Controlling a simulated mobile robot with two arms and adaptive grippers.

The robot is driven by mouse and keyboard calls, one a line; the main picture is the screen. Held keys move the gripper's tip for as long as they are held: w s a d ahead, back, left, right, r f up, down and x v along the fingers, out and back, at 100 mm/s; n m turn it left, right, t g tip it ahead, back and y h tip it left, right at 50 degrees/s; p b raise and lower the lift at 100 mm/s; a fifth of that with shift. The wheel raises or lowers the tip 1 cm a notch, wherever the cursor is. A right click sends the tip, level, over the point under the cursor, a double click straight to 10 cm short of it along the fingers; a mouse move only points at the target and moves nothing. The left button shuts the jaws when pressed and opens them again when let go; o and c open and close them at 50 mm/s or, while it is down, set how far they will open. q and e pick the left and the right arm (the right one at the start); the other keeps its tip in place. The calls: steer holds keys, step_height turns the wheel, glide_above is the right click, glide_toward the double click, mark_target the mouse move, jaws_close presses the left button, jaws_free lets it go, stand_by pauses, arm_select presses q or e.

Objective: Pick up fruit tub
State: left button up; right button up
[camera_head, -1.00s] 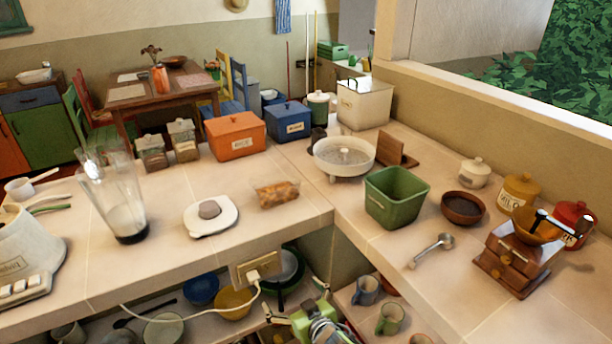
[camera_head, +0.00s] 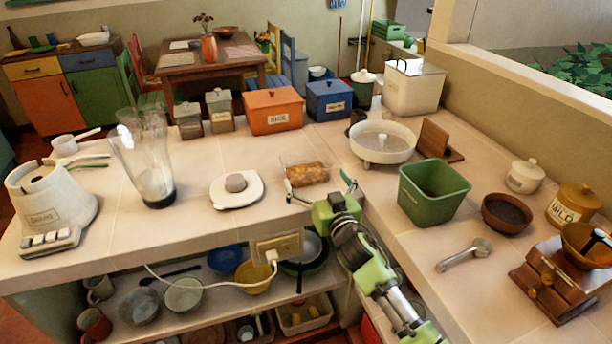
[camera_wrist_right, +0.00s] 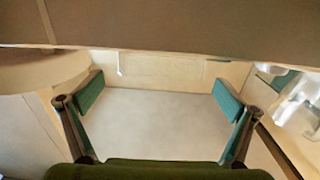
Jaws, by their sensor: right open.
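The fruit tub (camera_head: 306,174) is a small clear tub with orange-brown pieces inside. It stands on the counter near its front edge, left of the inner corner. My right gripper (camera_head: 320,188) is open at the counter's front edge, just in front of the tub, with its fingers spread about as wide as the tub or wider. In the right wrist view the teal fingers (camera_wrist_right: 158,92) are apart, with a pale surface between them; I cannot make out the fruit there. My left gripper is not in view.
A white scale (camera_head: 237,190) lies left of the tub and a green bin (camera_head: 433,192) stands to the right. A white round strainer (camera_head: 383,142) and an orange box (camera_head: 273,111) are behind. A socket with a plug (camera_head: 277,248) is on the counter's front face.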

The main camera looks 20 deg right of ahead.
mark_target(311, 173)
steer(key=shift+w, duration=0.6)
steer(key=w+b, duration=0.1)
steer(key=w, duration=0.1)
steer(key=w+b, duration=0.1)
steer(key=w, duration=0.1)
steer(key=shift+w+a+f, duration=0.15)
steer(key=shift+w+a, duration=0.05)
steer(key=shift+w, duration=0.05)
steer(key=shift+w+b, duration=0.3)
steer(key=shift+w, duration=0.1)
steer(key=c, duration=0.9)
